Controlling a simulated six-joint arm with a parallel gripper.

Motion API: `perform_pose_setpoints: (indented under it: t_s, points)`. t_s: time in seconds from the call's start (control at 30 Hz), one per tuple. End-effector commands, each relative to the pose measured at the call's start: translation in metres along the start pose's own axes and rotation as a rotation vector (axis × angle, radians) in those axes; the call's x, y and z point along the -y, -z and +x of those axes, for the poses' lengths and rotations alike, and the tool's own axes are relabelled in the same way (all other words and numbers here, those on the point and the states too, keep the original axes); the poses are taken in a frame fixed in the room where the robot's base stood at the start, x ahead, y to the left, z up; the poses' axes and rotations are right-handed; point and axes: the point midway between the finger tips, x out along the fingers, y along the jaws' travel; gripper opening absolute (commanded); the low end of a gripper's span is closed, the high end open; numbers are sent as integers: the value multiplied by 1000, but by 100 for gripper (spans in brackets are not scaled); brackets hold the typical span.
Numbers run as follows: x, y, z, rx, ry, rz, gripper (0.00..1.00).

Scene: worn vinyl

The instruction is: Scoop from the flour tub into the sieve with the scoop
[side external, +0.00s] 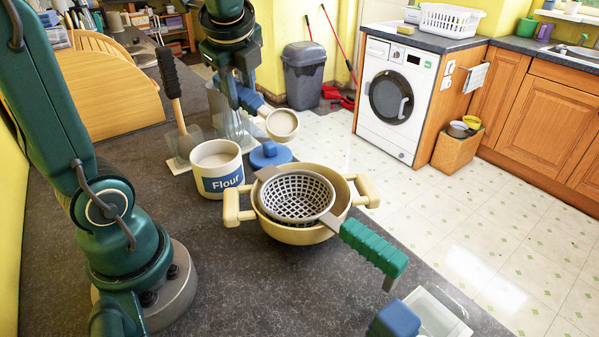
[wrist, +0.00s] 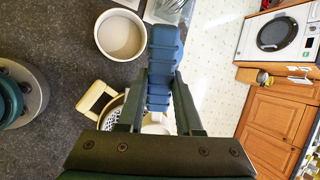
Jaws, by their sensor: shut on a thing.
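My gripper (side external: 246,101) is shut on the blue handle of the scoop (side external: 282,124), above and behind the flour tub. The scoop's round pale bowl faces the camera; I cannot tell whether flour is in it. In the wrist view the ribbed blue scoop handle (wrist: 164,50) sits between the fingers. The white flour tub (side external: 222,183), labelled Flour, stands open with pale flour inside; it also shows in the wrist view (wrist: 120,36). The grey sieve (side external: 297,197) with a green ribbed handle rests on a cream two-handled pot (side external: 290,235). In the wrist view my gripper mostly hides the sieve.
A dark-handled utensil (side external: 172,90) stands left of the tub. A wooden roll-top box (side external: 108,85) is at the back left. A clear container (side external: 432,315) and a blue block (side external: 394,319) are at the front right.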

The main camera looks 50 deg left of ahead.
Motion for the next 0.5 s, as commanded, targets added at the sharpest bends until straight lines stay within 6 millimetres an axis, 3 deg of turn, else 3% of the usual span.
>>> perform_pose_setpoints:
  t_s: [0.5]
  points:
    - [-13, 13, 31, 12, 7, -1, 0]
